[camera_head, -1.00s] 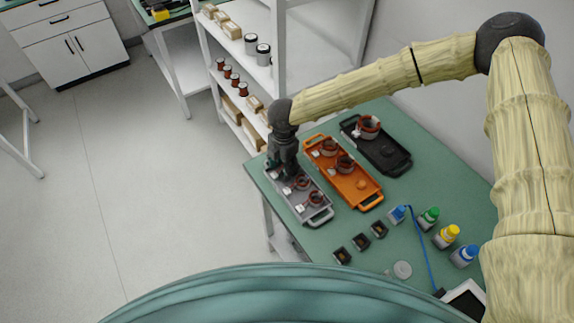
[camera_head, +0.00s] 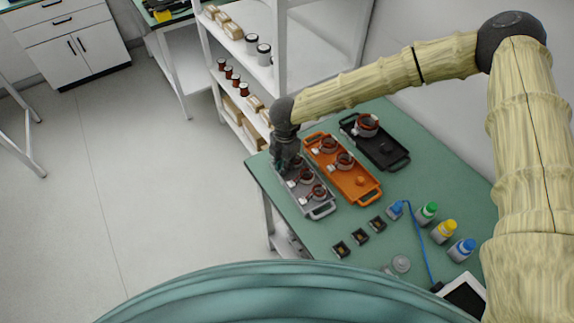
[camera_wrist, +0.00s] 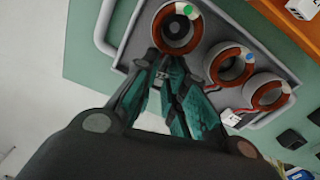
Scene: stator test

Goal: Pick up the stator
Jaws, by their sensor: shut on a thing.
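The grey tray (camera_head: 322,211) lies at the table's left edge and holds red-brown ring-shaped stators. Two of them, a middle stator (camera_head: 306,174) and a near stator (camera_head: 319,191), show clear of my gripper (camera_head: 287,166), which is over the tray's far end. In the wrist view, my gripper (camera_wrist: 167,62) has its teal fingers at the rim of the end stator (camera_wrist: 178,28), marked with a green dot, and is shut on it. The exact contact is partly hidden. The blue-dotted stator (camera_wrist: 231,66) and another stator (camera_wrist: 267,92) sit beside it in the tray.
An orange tray (camera_head: 366,198) with stators and a black tray (camera_head: 396,164) with one stator lie to the right. Small black boxes (camera_head: 360,237) and bottles (camera_head: 444,232) stand nearer. A white shelf (camera_head: 277,40) rises behind the table.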

